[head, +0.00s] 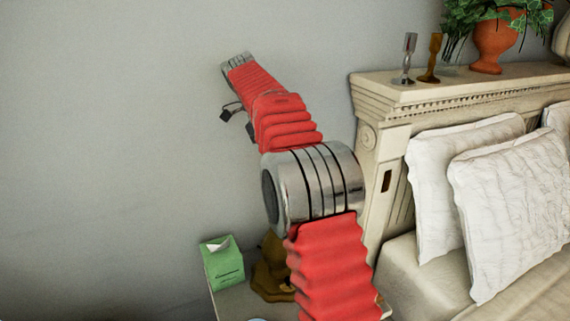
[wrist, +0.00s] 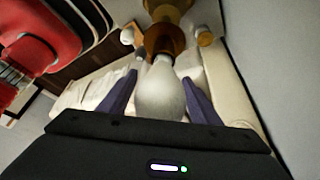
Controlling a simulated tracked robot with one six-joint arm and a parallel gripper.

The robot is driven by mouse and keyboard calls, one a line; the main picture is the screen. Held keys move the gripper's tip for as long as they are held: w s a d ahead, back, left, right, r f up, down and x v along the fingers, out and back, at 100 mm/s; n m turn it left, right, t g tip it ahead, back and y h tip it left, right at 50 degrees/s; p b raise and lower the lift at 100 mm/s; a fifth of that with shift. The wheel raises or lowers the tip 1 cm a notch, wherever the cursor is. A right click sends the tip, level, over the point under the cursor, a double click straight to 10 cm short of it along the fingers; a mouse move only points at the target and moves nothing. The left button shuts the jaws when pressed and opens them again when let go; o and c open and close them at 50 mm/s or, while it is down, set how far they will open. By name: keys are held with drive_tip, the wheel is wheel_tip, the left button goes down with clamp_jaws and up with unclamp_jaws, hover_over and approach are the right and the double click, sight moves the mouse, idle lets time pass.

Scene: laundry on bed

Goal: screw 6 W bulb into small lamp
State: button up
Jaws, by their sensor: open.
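In the wrist view a white bulb (wrist: 160,98) is between the two purple fingers of my open gripper (wrist: 159,80). A gap shows beside the bulb on each side. The bulb's narrow end points at an amber-brown lamp socket (wrist: 163,38), and the two overlap in the picture. I cannot tell whether its thread is seated there. No wattage mark is readable. In the head view a brown lamp base (head: 268,283) stands on the bedside table, partly hidden behind my red arm. My gripper cannot be made out clearly there.
A green box (head: 222,264) stands on the bedside table (head: 232,303), left of the lamp base. The bed's headboard (head: 385,95) carries candlesticks (head: 408,58) and a plant pot (head: 497,42). White pillows (head: 515,200) lie at right. The wall area at left is clear.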

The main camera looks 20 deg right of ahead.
drive_tip(key=n+t, duration=0.1)
drive_tip(key=n, duration=0.2)
drive_tip(key=shift+w+d+h, duration=0.1)
drive_tip(key=shift+w+h, duration=0.05)
drive_tip(key=shift+h, duration=0.15)
drive_tip(key=shift+n, duration=0.3)
drive_tip(key=shift+w+n+t, duration=0.15)
drive_tip(key=shift+n+t, duration=0.25)
drive_tip(key=shift+n, duration=0.4)
drive_tip(key=shift+w+n+t, duration=0.15)
drive_tip(key=shift+n+t, duration=0.25)
drive_tip(key=shift+n, duration=0.4)
drive_tip(key=shift+n, duration=0.4)
drive_tip(key=shift+w+n+t, duration=0.2)
drive_tip(key=shift+n+t, duration=0.5)
drive_tip(key=shift+n, duration=0.6)
drive_tip(key=shift+n, duration=0.3)
